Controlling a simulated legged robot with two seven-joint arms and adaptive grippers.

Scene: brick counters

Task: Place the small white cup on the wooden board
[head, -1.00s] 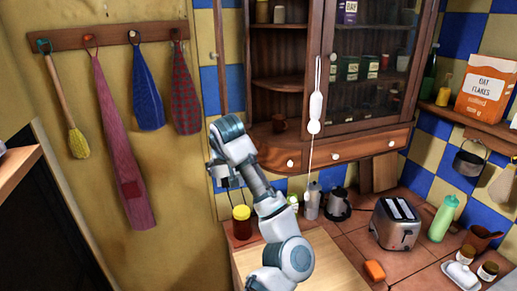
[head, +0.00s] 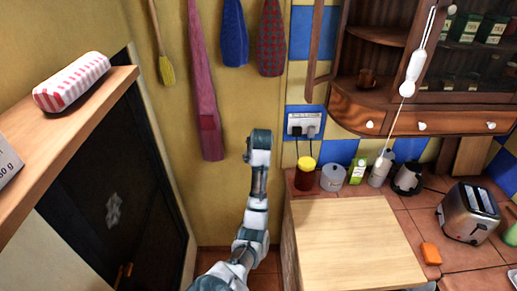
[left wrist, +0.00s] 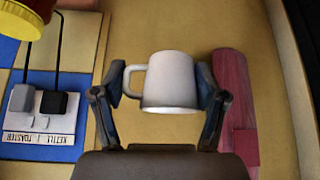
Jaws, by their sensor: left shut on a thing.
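The small white cup (left wrist: 172,82) is in the left wrist view, with its handle toward the left of that picture. My left gripper (left wrist: 168,92) is shut on it, one finger at the handle side and one at the opposite side. In the head view my left arm stretches up the middle in front of the yellow wall; its fingers and the cup are hidden there. The light wooden board (head: 355,240) lies on the counter to the right of my arm, its top bare. My right gripper is in no view.
A red jar with a yellow lid (head: 305,173), a grey canister (head: 333,178) and a small green-and-white carton (head: 357,171) line the counter behind the board. A toaster (head: 468,212) and an orange block (head: 431,253) are to its right. A wooden shelf (head: 75,145) juts in at left.

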